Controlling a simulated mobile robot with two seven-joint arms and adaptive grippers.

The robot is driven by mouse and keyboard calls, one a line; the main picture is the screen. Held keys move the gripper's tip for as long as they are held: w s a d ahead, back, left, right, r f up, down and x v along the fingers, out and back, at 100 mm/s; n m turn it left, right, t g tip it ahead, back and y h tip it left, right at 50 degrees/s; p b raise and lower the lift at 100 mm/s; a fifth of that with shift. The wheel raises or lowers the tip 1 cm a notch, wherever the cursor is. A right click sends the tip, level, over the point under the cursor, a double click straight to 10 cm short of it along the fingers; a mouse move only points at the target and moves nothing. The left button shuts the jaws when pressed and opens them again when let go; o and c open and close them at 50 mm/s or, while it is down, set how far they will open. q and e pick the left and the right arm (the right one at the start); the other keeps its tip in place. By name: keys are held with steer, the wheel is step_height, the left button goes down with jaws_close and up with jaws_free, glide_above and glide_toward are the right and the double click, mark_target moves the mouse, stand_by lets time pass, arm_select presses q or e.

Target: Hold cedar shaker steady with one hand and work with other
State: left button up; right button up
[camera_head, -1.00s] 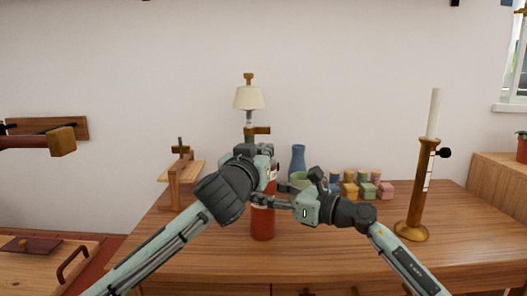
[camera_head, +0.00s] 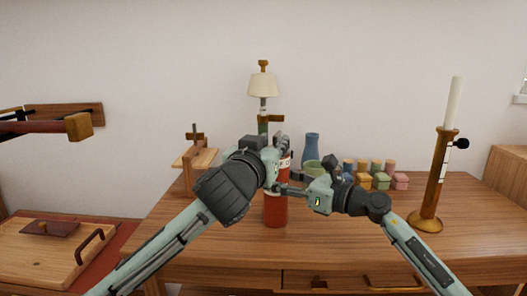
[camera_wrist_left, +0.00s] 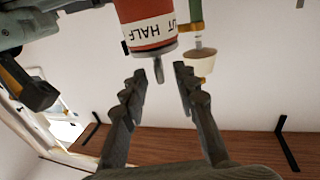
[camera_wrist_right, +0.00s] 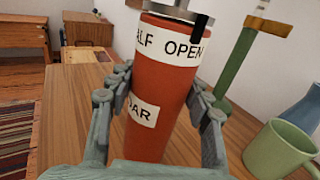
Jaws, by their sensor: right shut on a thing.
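The cedar shaker (camera_head: 275,211) is a red upright cylinder near the front middle of the wooden table (camera_head: 230,250). In the right wrist view the shaker (camera_wrist_right: 150,98) has a metal top, a label reading "HALF OPEN" and a lower one ending "DAR". My right gripper (camera_head: 281,189) is shut around its body from the right. My left gripper (camera_head: 281,146) is up at the shaker's top. In the left wrist view its fingers (camera_wrist_left: 157,76) are spread, with a small metal piece between their tips. Contact there is not clear. The head view hides most of the top behind my left wrist.
A lamp (camera_head: 263,85), blue vase (camera_head: 311,149) and green mug (camera_head: 311,171) stand behind the shaker. Several small coloured pots (camera_head: 381,181) are to the right, then a tall candlestick (camera_head: 432,195). A wooden stand (camera_head: 193,160) is at the left. The front right tabletop is clear.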

arm_select(q)
steer(key=v, duration=0.8)
steer(key=shift+s, duration=0.1)
arm_select(e)
steer(key=o, duration=1.3)
steer(key=shift+o, duration=0.2)
steer(key=shift+d, duration=0.1)
